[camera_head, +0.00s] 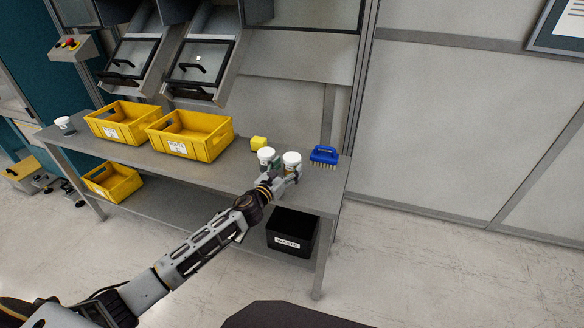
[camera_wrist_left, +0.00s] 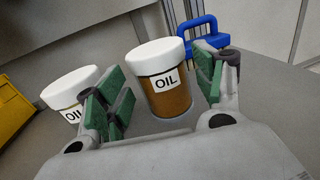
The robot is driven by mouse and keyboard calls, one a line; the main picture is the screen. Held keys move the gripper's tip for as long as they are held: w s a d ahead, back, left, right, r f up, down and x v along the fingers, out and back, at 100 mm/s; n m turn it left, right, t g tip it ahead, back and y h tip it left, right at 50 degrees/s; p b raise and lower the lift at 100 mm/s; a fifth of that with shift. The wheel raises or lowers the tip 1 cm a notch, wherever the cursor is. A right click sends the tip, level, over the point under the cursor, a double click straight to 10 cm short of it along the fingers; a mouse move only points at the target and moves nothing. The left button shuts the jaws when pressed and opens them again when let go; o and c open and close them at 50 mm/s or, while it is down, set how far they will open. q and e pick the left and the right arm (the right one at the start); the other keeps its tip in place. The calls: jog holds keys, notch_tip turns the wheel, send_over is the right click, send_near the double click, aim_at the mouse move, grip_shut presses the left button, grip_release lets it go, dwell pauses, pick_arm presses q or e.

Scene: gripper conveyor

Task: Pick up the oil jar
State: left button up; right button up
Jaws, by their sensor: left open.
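Two oil jars with white lids stand close together on the grey table. One oil jar (camera_wrist_left: 163,80), brown with a white OIL label, is upright between the open fingers of my left gripper (camera_wrist_left: 158,95) in the left wrist view. It is the right jar (camera_head: 292,160) in the head view. A second oil jar (camera_wrist_left: 70,92) stands left of the gripper, outside its fingers, and also shows in the head view (camera_head: 267,156). My left gripper (camera_head: 280,178) reaches over the table's front edge. The fingers appear apart from the jar. My right gripper is not in view.
A blue brush (camera_head: 324,155) stands right of the jars and a yellow block (camera_head: 259,143) behind them. Yellow crates (camera_head: 190,148) fill the table's left part. Another white-lidded jar (camera_head: 65,125) is at the far left. A black waste bin (camera_head: 292,232) sits below.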

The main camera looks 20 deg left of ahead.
aim_at(288, 168)
pick_arm(q)
jog(key=shift+x, duration=1.6)
jog(key=shift+w+d, duration=0.1)
jog(key=shift+w, duration=0.1)
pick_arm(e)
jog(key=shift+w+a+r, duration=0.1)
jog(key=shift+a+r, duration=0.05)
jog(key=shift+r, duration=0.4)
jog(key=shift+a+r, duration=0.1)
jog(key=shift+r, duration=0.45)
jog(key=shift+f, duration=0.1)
pick_arm(q)
jog(key=c, duration=0.9)
jog(key=shift+o, duration=0.2)
jog(key=shift+r, duration=0.15)
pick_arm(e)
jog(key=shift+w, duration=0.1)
